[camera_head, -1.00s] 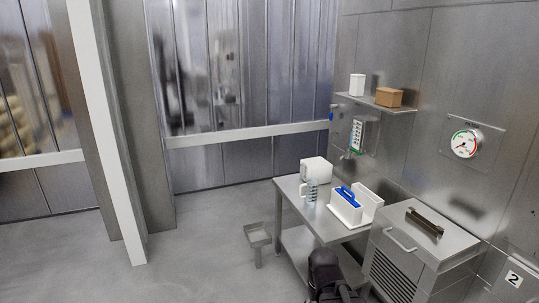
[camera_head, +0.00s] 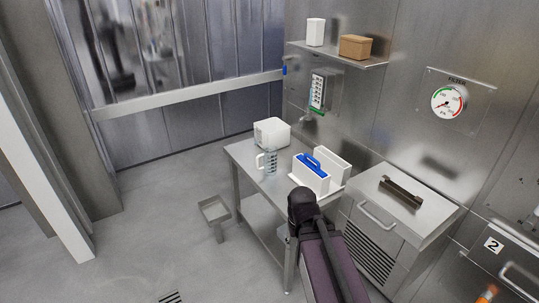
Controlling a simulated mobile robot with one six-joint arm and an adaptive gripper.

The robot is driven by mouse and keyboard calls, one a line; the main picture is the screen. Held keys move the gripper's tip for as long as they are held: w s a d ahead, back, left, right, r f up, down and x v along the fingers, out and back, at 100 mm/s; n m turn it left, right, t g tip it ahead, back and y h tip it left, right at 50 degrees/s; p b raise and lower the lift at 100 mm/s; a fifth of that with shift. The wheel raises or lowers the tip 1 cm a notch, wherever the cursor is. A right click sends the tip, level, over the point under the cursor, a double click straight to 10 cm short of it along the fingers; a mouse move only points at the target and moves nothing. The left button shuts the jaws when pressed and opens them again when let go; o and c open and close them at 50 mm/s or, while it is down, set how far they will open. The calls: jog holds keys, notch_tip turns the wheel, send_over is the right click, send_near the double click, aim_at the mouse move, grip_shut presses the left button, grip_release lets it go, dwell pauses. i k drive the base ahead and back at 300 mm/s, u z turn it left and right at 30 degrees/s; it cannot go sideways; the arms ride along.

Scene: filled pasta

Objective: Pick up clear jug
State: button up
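The clear jug (camera_head: 270,162) stands upright on the steel table (camera_head: 246,160), near its left edge. It is see-through with dark markings on its side and a white handle on its left. My dark arm reaches up from the bottom of the picture, and its end stands in front of the table's near edge, to the right of and nearer than the jug, apart from it. The fingers of my gripper cannot be made out.
A white box (camera_head: 272,132) stands just behind the jug. A white holder (camera_head: 331,165) with a blue-handled item (camera_head: 311,168) is to its right. A steel cabinet (camera_head: 400,205) with a bar handle adjoins on the right. A small stand (camera_head: 214,209) is on the floor at left.

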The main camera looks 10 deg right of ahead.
aim_at(268, 155)
jog(key=z, duration=0.15)
jog(key=i, duration=1.05)
jog(key=z, duration=0.15)
